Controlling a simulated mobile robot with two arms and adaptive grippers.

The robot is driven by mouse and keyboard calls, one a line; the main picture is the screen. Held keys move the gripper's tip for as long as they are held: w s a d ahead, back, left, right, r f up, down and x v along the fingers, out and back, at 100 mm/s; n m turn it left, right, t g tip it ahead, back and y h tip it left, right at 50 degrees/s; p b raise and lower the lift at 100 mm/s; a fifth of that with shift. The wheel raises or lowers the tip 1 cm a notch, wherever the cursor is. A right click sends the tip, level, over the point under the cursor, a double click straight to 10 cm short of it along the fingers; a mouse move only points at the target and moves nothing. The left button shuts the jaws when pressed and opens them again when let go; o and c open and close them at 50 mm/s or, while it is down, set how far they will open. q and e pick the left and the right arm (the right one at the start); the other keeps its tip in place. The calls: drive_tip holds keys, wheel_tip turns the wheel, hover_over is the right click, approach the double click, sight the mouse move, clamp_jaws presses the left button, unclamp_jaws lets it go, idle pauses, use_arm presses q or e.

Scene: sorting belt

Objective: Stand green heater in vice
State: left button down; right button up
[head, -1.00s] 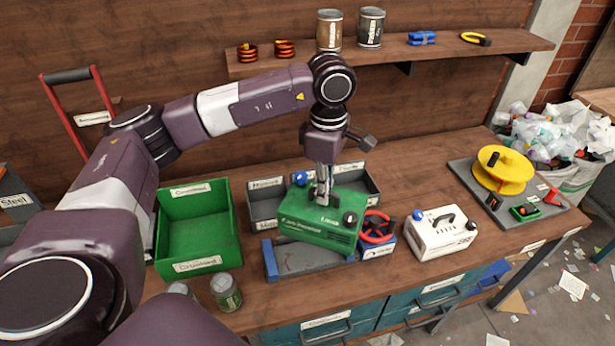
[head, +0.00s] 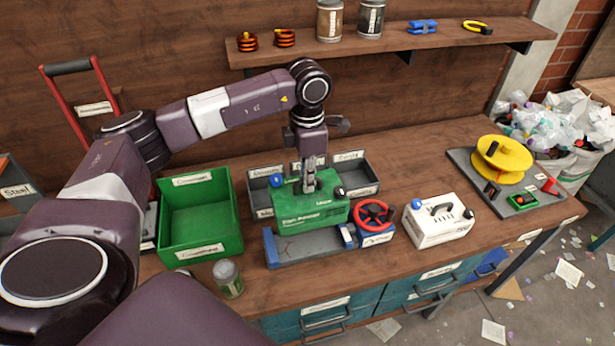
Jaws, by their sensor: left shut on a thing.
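The green heater (head: 300,213) is a box with white lettering, a blue knob at its left end and a dark knob at its right. My left gripper (head: 310,187) is shut on the top of it from above. The vice has a grey bed (head: 312,246), blue jaws and a red handwheel (head: 374,215) at its right. The heater is upright over the back part of the vice bed, left of the handwheel. I cannot tell whether its base touches the bed. My right gripper is not in view.
A green bin (head: 207,250) stands left of the vice, with a can (head: 228,278) in front. Grey compartment trays (head: 352,158) lie behind the heater. A white heater-like box (head: 438,220) stands to the right. A yellow reel (head: 503,162) sits farther right. A shelf (head: 440,40) runs above.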

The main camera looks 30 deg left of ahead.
sight(308, 196)
use_arm(q)
drive_tip(key=shift+f+b, duration=1.4)
drive_tip(key=shift+f, duration=1.5)
drive_tip(key=shift+f, duration=0.1)
drive_tip(key=shift+f+b, duration=0.85)
drive_tip(key=shift+b, duration=0.05)
drive_tip(key=shift+f+b, duration=0.15)
drive_tip(key=shift+b, duration=0.15)
